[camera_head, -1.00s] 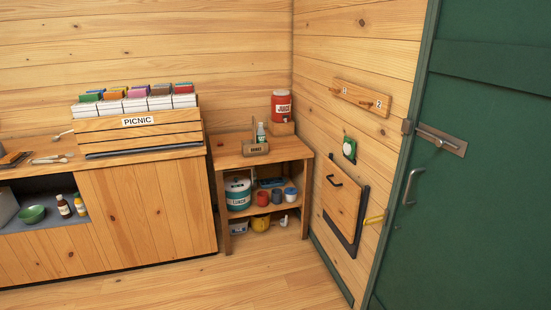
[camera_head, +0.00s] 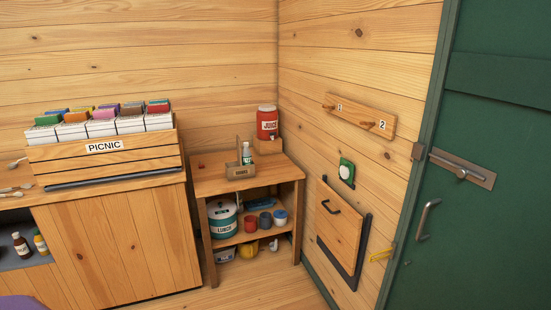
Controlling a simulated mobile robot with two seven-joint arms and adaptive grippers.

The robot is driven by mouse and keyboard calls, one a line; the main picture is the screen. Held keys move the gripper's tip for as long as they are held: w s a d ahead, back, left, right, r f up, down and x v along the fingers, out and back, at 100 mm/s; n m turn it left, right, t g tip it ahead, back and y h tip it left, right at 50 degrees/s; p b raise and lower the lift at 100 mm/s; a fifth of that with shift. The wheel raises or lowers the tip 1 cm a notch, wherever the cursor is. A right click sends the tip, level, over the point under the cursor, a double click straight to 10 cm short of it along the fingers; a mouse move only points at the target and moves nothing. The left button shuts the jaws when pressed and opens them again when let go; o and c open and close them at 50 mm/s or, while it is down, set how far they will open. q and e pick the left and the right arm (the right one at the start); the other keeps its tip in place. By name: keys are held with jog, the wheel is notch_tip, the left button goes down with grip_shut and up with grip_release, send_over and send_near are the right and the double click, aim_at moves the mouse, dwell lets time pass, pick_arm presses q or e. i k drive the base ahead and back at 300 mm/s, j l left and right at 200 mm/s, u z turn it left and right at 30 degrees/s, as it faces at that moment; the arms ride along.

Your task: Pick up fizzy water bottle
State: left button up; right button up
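A small clear-green bottle with a white label (camera_head: 247,154) stands upright in a wooden caddy (camera_head: 240,171) on top of the small wooden side table (camera_head: 202,183). It looks like the fizzy water bottle, but its label is too small to read. The caddy hides the bottle's lower part. Two other bottles, a brown one (camera_head: 20,245) and one with a yellow label (camera_head: 40,242), stand in the open cabinet bay at the lower left. Neither of my grippers is in view.
A red juice dispenser (camera_head: 267,124) stands on a wooden block behind the caddy. The lower shelf holds a lunch tin (camera_head: 222,219) and cups. A picnic crate (camera_head: 105,158) tops the left cabinet. Floor shows before the table; a green door (camera_head: 490,150) is right.

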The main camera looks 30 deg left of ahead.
aim_at(246, 154)
jog(key=i+j+z, duration=0.25)
jog(key=j, duration=0.4)
jog(key=i+j+z, duration=0.15)
jog(key=j, duration=0.25)
jog(key=i+j, duration=0.15)
jog(key=j, duration=0.2)
jog(key=i+j, duration=0.15)
jog(key=j, duration=0.2)
jog(key=i+j+z, duration=0.1)
jog(key=j, duration=0.2)
jog(key=i+j, duration=0.2)
jog(key=j, duration=0.15)
jog(key=i+j, duration=0.1)
jog(key=j, duration=0.25)
jog(key=i+j+z, duration=0.1)
jog(key=j, duration=0.3)
